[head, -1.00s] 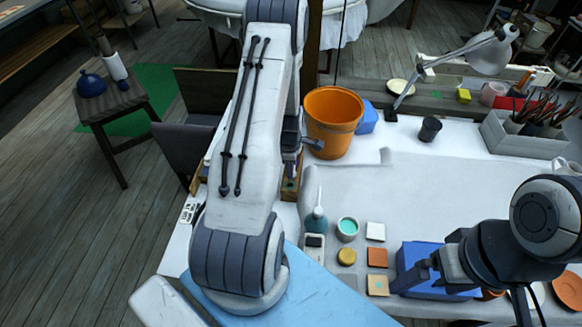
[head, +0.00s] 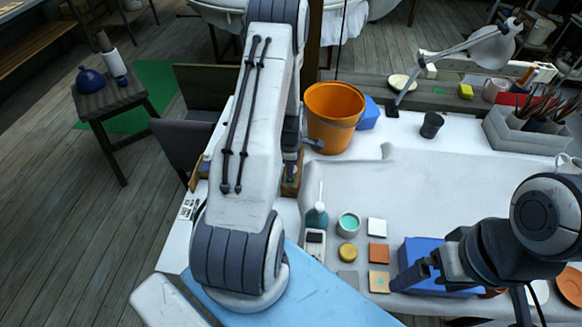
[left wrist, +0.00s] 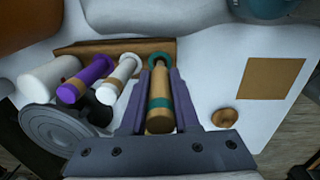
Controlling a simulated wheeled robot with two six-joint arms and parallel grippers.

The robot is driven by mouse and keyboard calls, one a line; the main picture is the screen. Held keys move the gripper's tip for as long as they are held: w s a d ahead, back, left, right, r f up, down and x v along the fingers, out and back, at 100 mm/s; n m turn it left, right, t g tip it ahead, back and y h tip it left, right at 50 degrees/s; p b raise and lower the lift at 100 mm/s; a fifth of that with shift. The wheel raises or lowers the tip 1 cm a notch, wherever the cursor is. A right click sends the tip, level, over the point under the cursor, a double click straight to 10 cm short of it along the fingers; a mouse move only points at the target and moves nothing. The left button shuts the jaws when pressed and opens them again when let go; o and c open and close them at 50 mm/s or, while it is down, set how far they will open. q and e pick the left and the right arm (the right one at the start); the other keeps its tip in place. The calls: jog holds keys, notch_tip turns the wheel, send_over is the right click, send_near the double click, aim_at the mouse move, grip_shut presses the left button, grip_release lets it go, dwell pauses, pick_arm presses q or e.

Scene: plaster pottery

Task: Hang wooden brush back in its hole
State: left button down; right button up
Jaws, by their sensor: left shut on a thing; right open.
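The wooden brush (left wrist: 159,112), tan with a teal band, is between the two fingers of my left gripper (left wrist: 160,100) in the left wrist view. A teal ring (left wrist: 160,58) shows at its far end, beside the tan wooden rack (left wrist: 105,47). I cannot tell whether the brush is in a hole. In the head view my left arm hides the brush, and part of the wooden rack (head: 293,187) shows beside the arm. My right gripper (head: 418,275) is open and empty over the blue box (head: 425,252).
Purple-handled (left wrist: 88,78), white-and-wood (left wrist: 118,78) and white (left wrist: 48,78) tools crowd the left of the held brush. An orange bucket (head: 335,112) stands behind the rack. Colored tiles (head: 378,254) and small pots lie right of my left arm. The grey sheet (head: 450,200) is mostly clear.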

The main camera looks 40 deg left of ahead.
pick_arm(q)
jog(key=shift+f+b, duration=0.9)
jog(key=shift+f, duration=0.5)
jog(key=shift+f, duration=0.25)
jog(key=c, duration=0.6)
grip_release()
jog(key=shift+r, duration=0.1)
